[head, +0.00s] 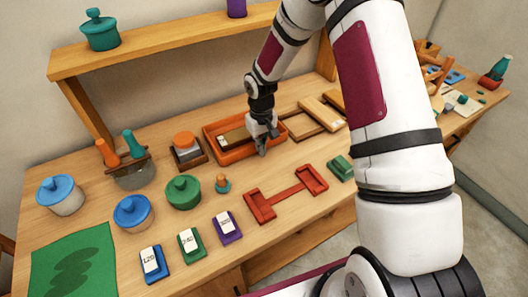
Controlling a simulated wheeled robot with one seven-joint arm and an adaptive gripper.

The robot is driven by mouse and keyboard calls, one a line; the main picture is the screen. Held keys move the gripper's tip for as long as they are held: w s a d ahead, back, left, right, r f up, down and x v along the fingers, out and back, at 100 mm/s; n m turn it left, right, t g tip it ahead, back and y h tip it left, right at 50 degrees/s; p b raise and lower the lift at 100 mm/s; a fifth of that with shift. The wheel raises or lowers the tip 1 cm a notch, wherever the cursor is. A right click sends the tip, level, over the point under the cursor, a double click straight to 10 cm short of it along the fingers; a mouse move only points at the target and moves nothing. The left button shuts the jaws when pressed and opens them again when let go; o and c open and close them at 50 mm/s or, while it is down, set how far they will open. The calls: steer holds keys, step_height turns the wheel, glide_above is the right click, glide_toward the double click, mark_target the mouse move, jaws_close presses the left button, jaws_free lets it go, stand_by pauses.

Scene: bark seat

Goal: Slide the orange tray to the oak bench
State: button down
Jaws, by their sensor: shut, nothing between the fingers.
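The orange tray (219,127) lies on the wooden workbench, towards the back, with a brown block and a small pale piece in it. My gripper (262,152) points down at the tray's front right side, its fingers closed with nothing between them. The fingertips are by the tray's front wall; I cannot tell whether they touch it. My gripper hides part of the tray's right half. I cannot tell which piece here is the oak bench.
A wooden frame (307,132) stands close to the tray's right. A red double-ended holder (285,193) lies in front. An orange-topped block (185,144) is left of the tray. Lidded pots (183,192) and numbered blocks (190,243) fill the left and front. A raised shelf (160,45) runs behind.

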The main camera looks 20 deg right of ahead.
mark_target(244, 128)
steer(key=w+b, duration=0.3)
steer(key=w, duration=0.1)
steer(key=w+a+b, duration=0.1)
steer(key=w+b, duration=0.2)
steer(key=w, duration=0.1)
steer(key=w+a+b, duration=0.1)
steer(key=w+b, duration=0.2)
steer(key=w, duration=0.1)
steer(key=shift+w+a+f, duration=0.15)
steer(key=shift+w+a, duration=0.1)
steer(key=shift+w, duration=0.1)
steer(key=shift+w+a+b, duration=0.15)
steer(key=shift+w+b, duration=0.5)
steer(key=shift+w, duration=0.05)
steer(key=shift+s, duration=0.15)
